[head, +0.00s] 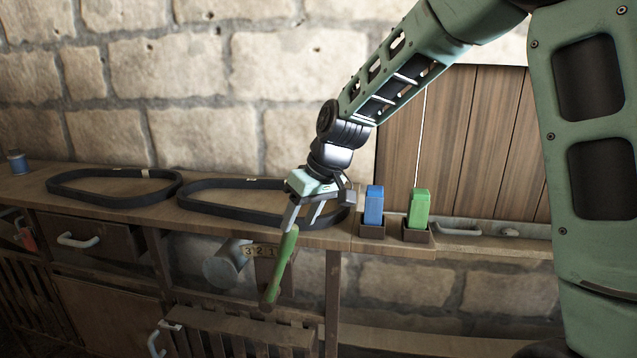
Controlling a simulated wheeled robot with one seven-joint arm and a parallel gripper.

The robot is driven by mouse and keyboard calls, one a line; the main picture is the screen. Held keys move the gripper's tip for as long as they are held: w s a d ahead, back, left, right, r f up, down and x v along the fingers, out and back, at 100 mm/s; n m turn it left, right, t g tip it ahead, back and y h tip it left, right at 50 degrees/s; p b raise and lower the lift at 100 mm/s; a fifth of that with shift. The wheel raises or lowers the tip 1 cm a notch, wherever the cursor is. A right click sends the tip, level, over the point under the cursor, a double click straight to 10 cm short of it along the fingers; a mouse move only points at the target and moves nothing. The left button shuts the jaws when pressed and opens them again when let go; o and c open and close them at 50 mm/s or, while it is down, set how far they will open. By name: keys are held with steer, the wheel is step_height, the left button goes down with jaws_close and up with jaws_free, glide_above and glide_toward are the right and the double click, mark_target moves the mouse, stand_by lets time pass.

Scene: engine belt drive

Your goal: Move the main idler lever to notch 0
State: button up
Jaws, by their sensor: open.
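The idler lever (281,262) has a long green handle, tilted with its upper end to the right and its lower end down-left. The handle crosses just right of the 1, and no 0 is visible there. My gripper (298,224) is open and points down at the upper end of the handle. Its fingers overlap that end in the picture; I cannot tell whether they touch it.
Two black belts (115,201) (232,216) lie on the bench top. A blue block (373,205) and a green block (418,208) stand in small holders to the right. A grey cylinder (222,270) sits left of the plate. Drawers (100,245) are at left.

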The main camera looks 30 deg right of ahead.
steer(key=b+v, duration=0.1)
steer(key=v, duration=0.9)
steer(key=shift+r, duration=0.3)
steer(key=shift+d, duration=0.1)
steer(key=s+a+f+n+g+h, duration=0.1)
steer(key=s+a+f, duration=0.3)
steer(key=s+a, duration=0.3)
steer(key=s+a+f+n+g, duration=0.1)
steer(key=s+a+f+g, duration=0.1)
steer(key=s+a+f, duration=0.35)
steer(key=s+a+f+n, duration=0.1)
steer(key=s+f, duration=0.1)
steer(key=s, duration=0.5)
steer(key=s+a+f+n+h, duration=0.1)
steer(key=s+f, duration=0.2)
steer(key=s, duration=0.5)
steer(key=shift+n+h, duration=0.3)
